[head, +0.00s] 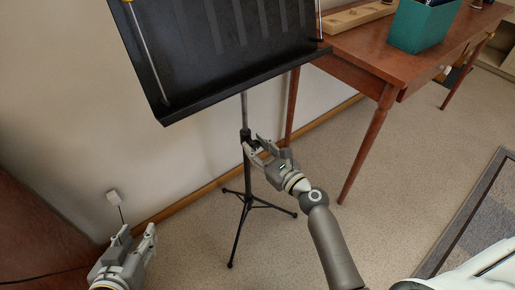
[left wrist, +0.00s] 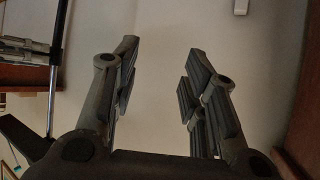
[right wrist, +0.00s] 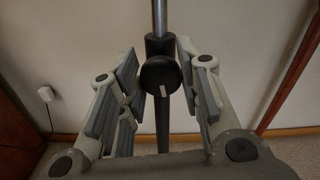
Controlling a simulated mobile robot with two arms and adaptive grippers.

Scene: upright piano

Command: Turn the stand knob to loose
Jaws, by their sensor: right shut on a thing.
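The black music stand (head: 225,45) stands upright on a tripod base (head: 246,200). Its round black stand knob (right wrist: 161,74), with a small pale mark on its lower face, is on the collar of the pole in the right wrist view. My right gripper (head: 254,141) is at the collar and shut on the knob, one finger on each side; its fingers also show in the right wrist view (right wrist: 157,55). My left gripper (head: 136,234) is low at the left, away from the stand, open and empty; its spread fingers show in the left wrist view (left wrist: 162,55).
A wooden table (head: 365,50) with a teal box (head: 421,27) and a wooden tray (head: 355,17) stands right of the stand. A wall with an outlet (head: 113,197) is behind. Carpet (head: 400,165) is clear at the right, with a dark-edged rug (head: 485,215) beyond.

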